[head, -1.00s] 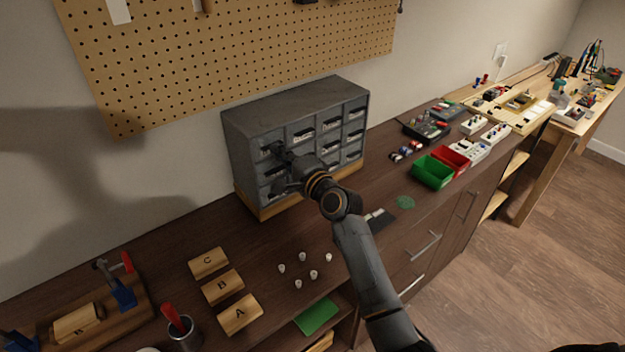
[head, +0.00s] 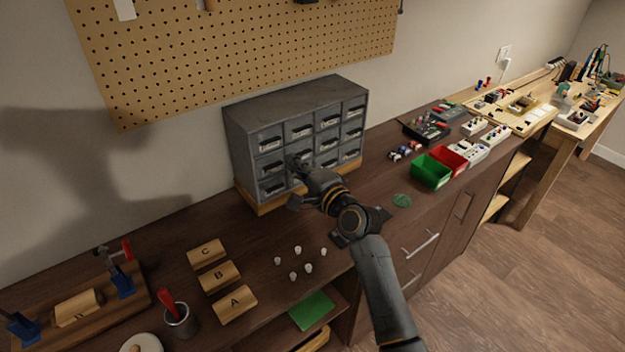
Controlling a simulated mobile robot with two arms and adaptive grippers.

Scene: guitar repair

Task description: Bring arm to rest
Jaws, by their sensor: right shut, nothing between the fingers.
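My right arm reaches in from the lower right over the dark bench (head: 180,232). My right gripper (head: 296,164) is shut and empty, just in front of the grey drawer cabinet (head: 291,105). Whether its tips touch a drawer front I cannot tell. The arm covers part of the lower drawers. The drawers that I can see look closed. My left gripper is not in view.
Wooden blocks A (head: 234,304), B (head: 219,276) and C (head: 207,252) lie left of several small white knobs (head: 298,250). A green bin (head: 431,171) and a red bin (head: 447,157) stand to the right. A cup (head: 180,320) is at the lower left.

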